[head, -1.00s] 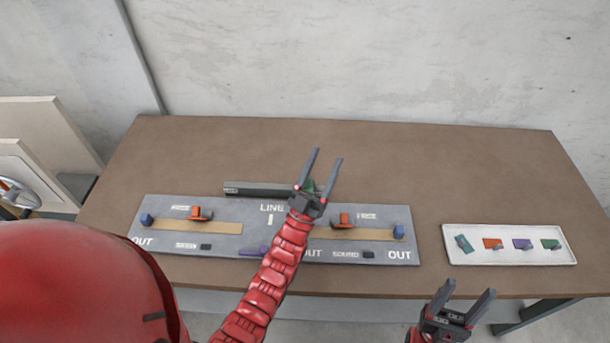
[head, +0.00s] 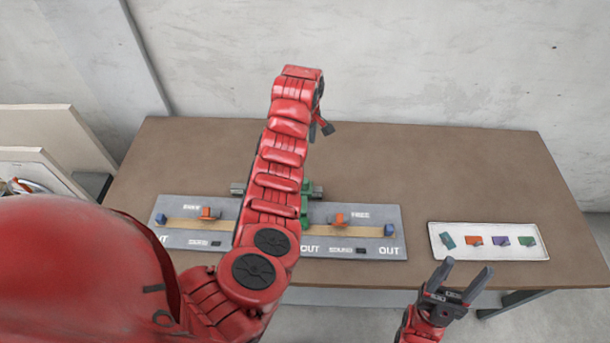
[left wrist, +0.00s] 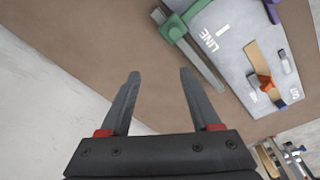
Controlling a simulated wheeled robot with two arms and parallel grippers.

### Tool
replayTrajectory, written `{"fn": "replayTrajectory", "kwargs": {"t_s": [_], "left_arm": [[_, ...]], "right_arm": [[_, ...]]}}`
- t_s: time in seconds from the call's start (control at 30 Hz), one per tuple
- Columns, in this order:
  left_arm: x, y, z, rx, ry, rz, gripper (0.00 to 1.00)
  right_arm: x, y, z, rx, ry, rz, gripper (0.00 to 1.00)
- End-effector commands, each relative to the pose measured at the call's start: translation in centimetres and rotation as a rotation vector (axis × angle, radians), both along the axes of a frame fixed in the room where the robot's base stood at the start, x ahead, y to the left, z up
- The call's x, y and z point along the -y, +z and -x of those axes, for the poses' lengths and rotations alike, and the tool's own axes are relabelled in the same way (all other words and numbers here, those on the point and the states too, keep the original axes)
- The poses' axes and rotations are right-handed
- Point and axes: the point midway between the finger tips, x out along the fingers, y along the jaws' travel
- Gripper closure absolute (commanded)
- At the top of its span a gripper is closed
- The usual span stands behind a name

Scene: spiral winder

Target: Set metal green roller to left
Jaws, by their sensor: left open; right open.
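A green block (head: 306,205) stands at the middle of the grey board, partly hidden by my left arm. It also shows in the left wrist view (left wrist: 173,27), where it meets a long grey bar (left wrist: 200,62). My left gripper (left wrist: 160,78) is open and empty, above the table behind the board; in the head view it (head: 322,130) is mostly hidden by its own arm. My right gripper (head: 463,277) is open and empty, in front of the tray at the table's front edge. I cannot tell which part is the metal green roller.
The grey board (head: 340,246) carries orange sliders (head: 339,220) on tan strips and blue end blocks (head: 390,230). A white tray (head: 485,255) at the right holds teal, orange, purple and green pieces. The brown table (head: 430,165) is clear at the back right.

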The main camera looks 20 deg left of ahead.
Motion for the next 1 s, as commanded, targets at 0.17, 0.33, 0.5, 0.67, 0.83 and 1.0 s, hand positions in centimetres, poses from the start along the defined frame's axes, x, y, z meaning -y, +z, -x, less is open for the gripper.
{"fn": "replayTrajectory", "kwargs": {"t_s": [0.17,0.33,0.5,0.67,0.83,1.0], "left_arm": [[0.9,1.7,2.3,-0.103,0.052,0.046,0.37],[0.7,0.2,2.6,-0.114,0.056,0.045,0.37],[0.7,-2.6,2.5,-0.110,0.055,0.047,0.37],[0.7,-6.1,2.4,-0.108,0.056,0.048,0.37],[0.9,-9.3,2.5,-0.112,0.053,0.047,0.37],[0.9,-12.1,2.5,-0.112,0.053,0.047,0.37]], "right_arm": [[0.0,0.5,0.0,0.000,0.000,0.000,0.40],[0.0,0.0,0.0,0.000,0.000,0.000,0.40],[0.0,-1.3,0.0,0.000,0.000,0.000,0.40],[0.0,-3.6,0.0,0.000,0.000,0.000,0.40],[0.0,-4.3,0.0,0.000,0.000,0.000,0.40],[0.0,-2.7,0.0,0.000,0.000,0.000,0.40]]}}
